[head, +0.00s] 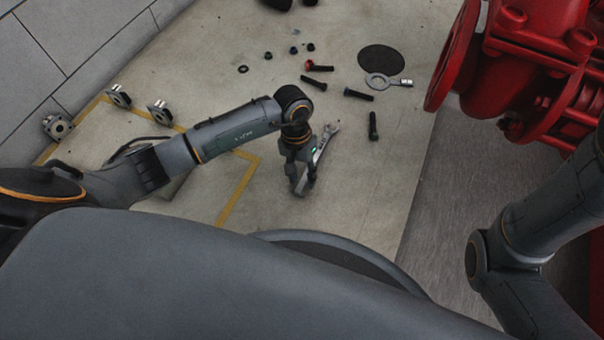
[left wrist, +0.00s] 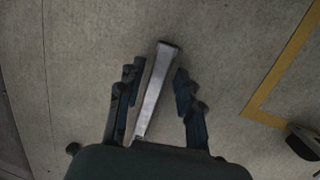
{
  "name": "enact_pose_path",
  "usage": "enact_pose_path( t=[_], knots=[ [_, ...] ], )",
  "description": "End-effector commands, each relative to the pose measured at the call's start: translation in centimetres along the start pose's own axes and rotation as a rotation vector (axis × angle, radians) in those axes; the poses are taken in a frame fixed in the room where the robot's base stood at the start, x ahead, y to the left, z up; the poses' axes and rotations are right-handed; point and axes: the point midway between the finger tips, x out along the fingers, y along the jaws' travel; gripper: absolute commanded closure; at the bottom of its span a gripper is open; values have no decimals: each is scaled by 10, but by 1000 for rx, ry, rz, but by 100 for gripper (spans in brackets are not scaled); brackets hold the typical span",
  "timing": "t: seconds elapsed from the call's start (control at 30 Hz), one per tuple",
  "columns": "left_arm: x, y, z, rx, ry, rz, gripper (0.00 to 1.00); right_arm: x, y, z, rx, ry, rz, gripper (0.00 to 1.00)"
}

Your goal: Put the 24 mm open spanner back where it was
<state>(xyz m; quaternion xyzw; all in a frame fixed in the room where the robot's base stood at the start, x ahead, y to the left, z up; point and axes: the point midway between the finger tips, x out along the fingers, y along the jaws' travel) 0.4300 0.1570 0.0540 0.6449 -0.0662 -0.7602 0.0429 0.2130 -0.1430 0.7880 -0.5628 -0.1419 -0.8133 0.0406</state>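The spanner (head: 323,146) is a long, silvery metal tool beside my left gripper in the head view, slanting from upper right to lower left. My left gripper (head: 302,184) points down over the pale floor. In the left wrist view the spanner's handle (left wrist: 154,95) runs between the two fingers of my left gripper (left wrist: 158,82), with a narrow gap on each side, so the gripper looks open around it. Whether the spanner rests on the floor is unclear, and its size mark cannot be read. My right gripper is out of view.
Several dark bolts (head: 358,95) lie on the floor beyond the gripper, near a black disc (head: 381,59) and a silvery ring-shaped tool (head: 385,80). Metal blocks (head: 160,113) stand at left by yellow tape (head: 237,197). A red pump assembly (head: 530,60) stands at right.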

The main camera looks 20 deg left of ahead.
Motion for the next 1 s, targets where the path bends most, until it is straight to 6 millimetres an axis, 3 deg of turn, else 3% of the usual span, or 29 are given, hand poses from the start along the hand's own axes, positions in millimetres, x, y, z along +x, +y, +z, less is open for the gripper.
enact_pose_path(
  t=[0.37,0.8,1.0],
  knots=[
    [-6,1,0,1,1,1,59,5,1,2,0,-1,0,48],
    [-95,1,1,0,3,-2,59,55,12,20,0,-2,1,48],
    [-118,1,0,1,1,0,59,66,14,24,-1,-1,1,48]
  ],
)
